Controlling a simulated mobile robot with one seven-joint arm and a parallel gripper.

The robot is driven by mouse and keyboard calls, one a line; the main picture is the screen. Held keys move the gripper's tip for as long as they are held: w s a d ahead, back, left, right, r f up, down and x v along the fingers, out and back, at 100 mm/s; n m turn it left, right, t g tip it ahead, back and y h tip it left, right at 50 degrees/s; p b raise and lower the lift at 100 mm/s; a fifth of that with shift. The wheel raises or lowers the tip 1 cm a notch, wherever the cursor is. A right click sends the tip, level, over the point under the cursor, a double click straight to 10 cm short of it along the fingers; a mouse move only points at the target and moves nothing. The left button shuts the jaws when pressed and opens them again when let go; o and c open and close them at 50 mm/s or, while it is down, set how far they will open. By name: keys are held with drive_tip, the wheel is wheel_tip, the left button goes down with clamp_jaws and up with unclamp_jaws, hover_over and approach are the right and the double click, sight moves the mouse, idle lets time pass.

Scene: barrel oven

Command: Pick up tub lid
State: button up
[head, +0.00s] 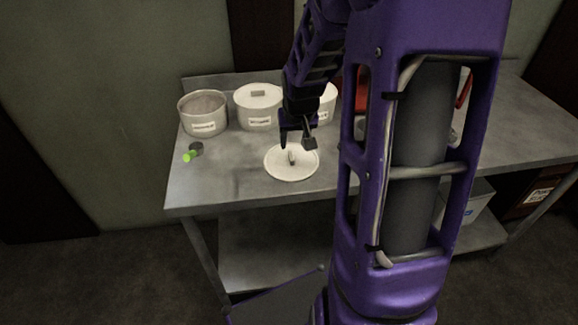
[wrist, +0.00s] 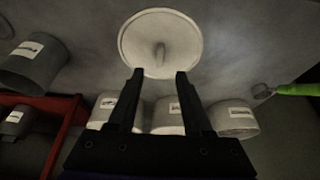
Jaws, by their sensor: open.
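The tub lid (head: 291,163) is a round white disc with an upright handle in its middle, lying flat on the metal table. It also shows in the wrist view (wrist: 160,29), beyond the fingertips. My gripper (head: 297,146) is open and empty, just above the lid and slightly toward its back edge. In the wrist view my gripper (wrist: 158,74) has its two fingers apart, pointing toward the lid, with the lid's handle lying ahead of the gap. Whether a fingertip touches the lid I cannot tell.
A green-handled tool (head: 190,155) lies left. A red rack (wrist: 66,130) shows in the wrist view. The table's front left is clear.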

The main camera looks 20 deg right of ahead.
sight(291, 155)
drive_tip(key=shift+b+x, duration=2.5)
drive_tip(key=shift+x, duration=1.45)
drive_tip(key=shift+w+r, duration=0.1)
drive_tip(key=shift+w, duration=0.05)
clamp_jaws()
